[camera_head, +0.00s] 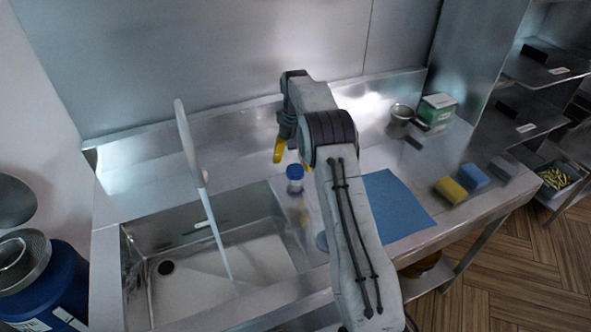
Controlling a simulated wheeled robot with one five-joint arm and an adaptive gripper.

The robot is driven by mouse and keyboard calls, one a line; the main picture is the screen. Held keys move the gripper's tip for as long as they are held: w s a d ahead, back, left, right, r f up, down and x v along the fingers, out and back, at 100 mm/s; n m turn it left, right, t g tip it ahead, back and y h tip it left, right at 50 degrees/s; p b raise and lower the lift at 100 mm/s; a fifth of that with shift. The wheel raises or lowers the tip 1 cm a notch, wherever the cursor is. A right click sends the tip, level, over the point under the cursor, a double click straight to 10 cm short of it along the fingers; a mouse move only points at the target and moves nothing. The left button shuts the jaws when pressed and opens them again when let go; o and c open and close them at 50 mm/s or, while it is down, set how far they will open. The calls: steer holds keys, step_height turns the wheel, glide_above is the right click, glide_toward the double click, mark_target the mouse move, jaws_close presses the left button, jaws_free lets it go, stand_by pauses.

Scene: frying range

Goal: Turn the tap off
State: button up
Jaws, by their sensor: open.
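A tall pale tap (187,141) stands at the back edge of the steel sink (131,250). A thin pale stream of water (218,235) runs from it down into the basin. I cannot make out a separate handle clearly. My gripper (292,160), with yellow fingertips, is open and to the right of the tap, apart from it. It is just behind a small blue-capped bottle (295,180), and part of it is hidden by my arm.
A blue mat (397,204), a steel cup (400,116), a green-and-white box (437,109) and yellow (451,190) and blue (474,176) sponges lie on the right counter. A blue drum (62,285) stands at the left. The counter between tap and gripper looks clear.

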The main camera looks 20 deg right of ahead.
mark_target(295, 171)
steer(key=shift+f+p, duration=0.4)
steer(key=shift+f, duration=2.3)
steer(key=shift+c, duration=0.2)
steer(key=c, duration=1.1)
steer(key=shift+f+m, duration=0.1)
steer(key=shift+m, duration=0.2)
steer(key=m+b, duration=0.1)
steer(key=m, duration=0.2)
steer(key=shift+s+a+f+m, duration=0.1)
steer(key=shift+a+m, duration=0.05)
steer(key=shift+m, duration=2.05)
steer(key=shift+c, duration=0.2)
